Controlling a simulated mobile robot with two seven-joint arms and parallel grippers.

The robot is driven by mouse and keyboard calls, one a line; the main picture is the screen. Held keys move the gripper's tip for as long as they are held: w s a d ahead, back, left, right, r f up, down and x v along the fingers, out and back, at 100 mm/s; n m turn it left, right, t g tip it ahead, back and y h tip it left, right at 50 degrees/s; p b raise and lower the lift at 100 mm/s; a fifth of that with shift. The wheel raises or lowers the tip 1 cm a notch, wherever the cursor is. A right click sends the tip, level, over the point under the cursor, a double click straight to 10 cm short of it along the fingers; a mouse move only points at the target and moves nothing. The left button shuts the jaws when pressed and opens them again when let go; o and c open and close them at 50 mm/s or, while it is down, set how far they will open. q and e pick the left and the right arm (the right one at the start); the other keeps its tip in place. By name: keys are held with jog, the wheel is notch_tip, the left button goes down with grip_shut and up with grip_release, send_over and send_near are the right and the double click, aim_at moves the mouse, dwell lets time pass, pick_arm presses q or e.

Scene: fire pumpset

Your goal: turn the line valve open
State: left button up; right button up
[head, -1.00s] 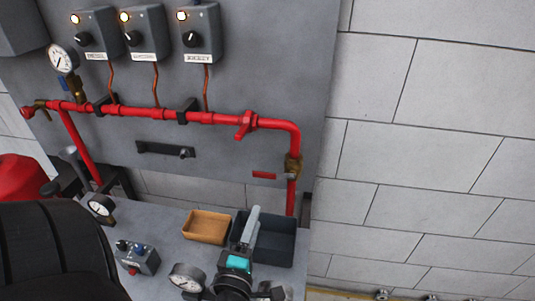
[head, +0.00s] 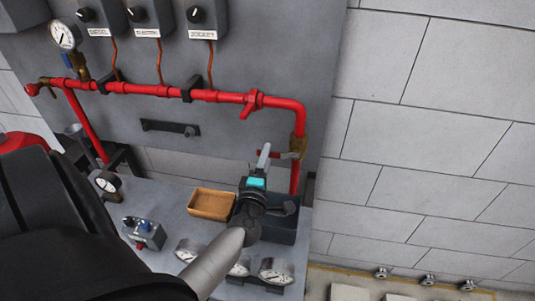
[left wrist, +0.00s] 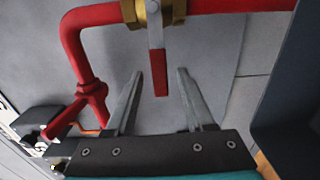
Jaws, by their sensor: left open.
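The line valve is a brass body (head: 298,145) on the red pipe's downward run at the right of the panel. Its red lever handle (head: 268,153) sticks out to the left, partly covered by my left gripper (head: 265,152). The left wrist view shows the brass body (left wrist: 153,12) at the top and the red-tipped handle (left wrist: 159,72) pointing toward my left gripper (left wrist: 160,80). The gripper is open, one finger on each side of the handle's end in that view. I see no contact; the depth gap is unclear. My right gripper is not in view.
A red branch fitting (head: 250,104) sits on the horizontal pipe left of the valve. Below are a tan tray (head: 210,204), a dark bin (head: 285,232) and several gauges, one at the front right (head: 277,270). The tiled wall (head: 430,130) at the right is bare.

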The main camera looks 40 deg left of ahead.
pick_arm(q)
jog(key=shift+x, duration=1.05)
grip_shut()
dwell(0.7)
